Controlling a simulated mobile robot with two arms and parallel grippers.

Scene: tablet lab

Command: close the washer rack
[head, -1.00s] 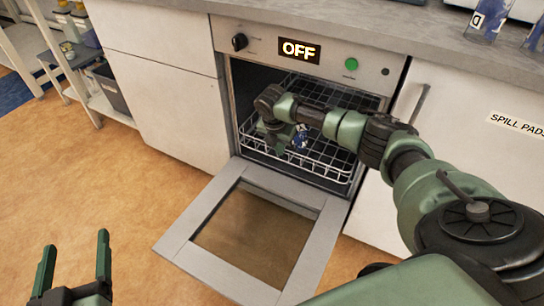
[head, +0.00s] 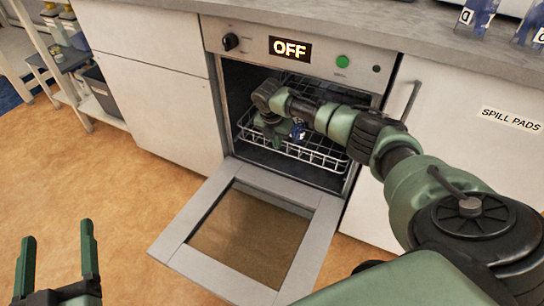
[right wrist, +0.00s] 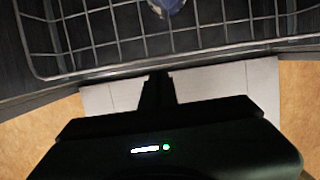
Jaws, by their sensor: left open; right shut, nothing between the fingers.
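The washer (head: 210,60) has its door (head: 165,240) folded down and open. The wire rack (head: 325,160) sits inside the cavity, its front rail a little behind the door hinge. In the right wrist view the rack's front rail (right wrist: 230,46) runs across the top. My right gripper (head: 268,138) points down at the rack's front, shut and empty. In the right wrist view its fingertips (right wrist: 157,76) are at the front rail; I cannot tell whether they touch it. My left gripper (head: 57,250) is open and empty at lower left, away from the washer.
A blue-and-white item (head: 298,129) stands in the rack, partly hidden by my right arm. The panel display (head: 290,49) reads OFF. White cabinets flank the washer under a grey counter (head: 150,4). A shelf cart (head: 100,112) stands at left. The floor before the door is clear.

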